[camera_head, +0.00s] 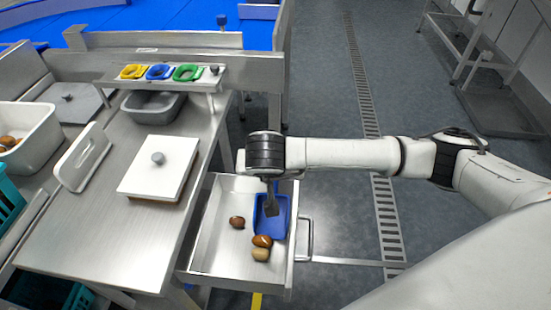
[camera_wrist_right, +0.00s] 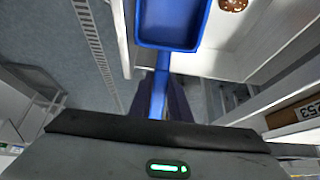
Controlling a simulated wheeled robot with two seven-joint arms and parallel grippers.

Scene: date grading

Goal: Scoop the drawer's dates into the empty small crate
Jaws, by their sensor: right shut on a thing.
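The drawer (camera_head: 215,262) is pulled out from the steel table, and three brown dates lie in it: one at the left (camera_head: 237,222) and two near the front (camera_head: 262,241) (camera_head: 260,254). My right gripper (camera_head: 271,207) is over the drawer's right side, shut on the handle of a blue scoop (camera_head: 283,222). The scoop's pan is inside the drawer, just behind the front dates. In the right wrist view the pan (camera_wrist_right: 172,22) looks empty, with one date (camera_wrist_right: 232,5) beside it. A small grey crate (camera_head: 150,112) at the table's back looks empty. My left gripper is out of view.
A white board with a knob (camera_head: 160,172) lies on the table. A white crate (camera_head: 38,145) with dates is at the left, near teal crates (camera_head: 8,205). A rack (camera_head: 165,77) holds yellow, blue and green pieces. The drawer's handle (camera_head: 309,240) juts right over open floor.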

